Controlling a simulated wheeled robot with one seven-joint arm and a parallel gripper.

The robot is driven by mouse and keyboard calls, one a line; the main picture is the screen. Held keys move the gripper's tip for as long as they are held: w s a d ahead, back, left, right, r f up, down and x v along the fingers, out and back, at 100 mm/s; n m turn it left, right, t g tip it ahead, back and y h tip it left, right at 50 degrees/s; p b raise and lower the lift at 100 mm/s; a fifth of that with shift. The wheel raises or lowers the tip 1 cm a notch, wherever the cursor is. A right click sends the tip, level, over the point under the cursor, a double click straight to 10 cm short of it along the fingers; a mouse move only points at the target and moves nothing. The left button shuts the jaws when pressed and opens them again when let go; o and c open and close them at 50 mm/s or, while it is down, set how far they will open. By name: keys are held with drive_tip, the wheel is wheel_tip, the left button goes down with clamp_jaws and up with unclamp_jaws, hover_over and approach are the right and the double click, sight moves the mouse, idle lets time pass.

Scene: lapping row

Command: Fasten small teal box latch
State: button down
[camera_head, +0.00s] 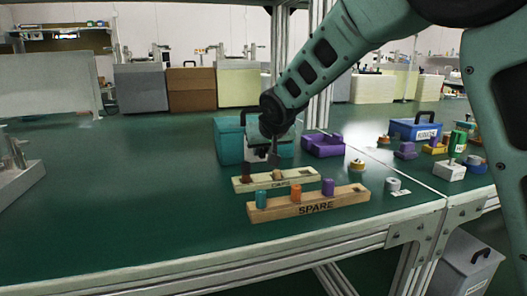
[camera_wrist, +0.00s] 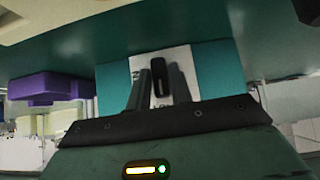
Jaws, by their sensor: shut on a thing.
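The small teal box (camera_head: 228,146) stands on the green bench, partly hidden behind my gripper and wrist. In the wrist view its teal front (camera_wrist: 217,66) fills the middle, with a white label (camera_wrist: 176,58) partly covered by my fingers. A narrow black latch (camera_wrist: 160,76) stands upright in front of the label. My gripper (camera_head: 272,161) is at the front of the box. In the wrist view my gripper (camera_wrist: 161,92) has its two fingers on either side of the latch, shut on it. Whether the latch is fastened cannot be told.
A pale board with pegs (camera_head: 300,177) lies just in front of the box, close below my gripper. A wooden SPARE board (camera_head: 345,197) lies nearer the bench edge. A purple tray (camera_head: 324,146) stands right of the box.

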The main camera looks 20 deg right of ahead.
drive_tip(key=shift+f, duration=0.1)
drive_tip(key=c, duration=1.4)
unclamp_jaws()
drive_tip(key=shift+o, duration=0.2)
drive_tip(key=shift+s, duration=0.1)
drive_tip(key=p+v, duration=0.2)
drive_tip(key=v, duration=1.5)
drive_tip(key=shift+s, duration=0.1)
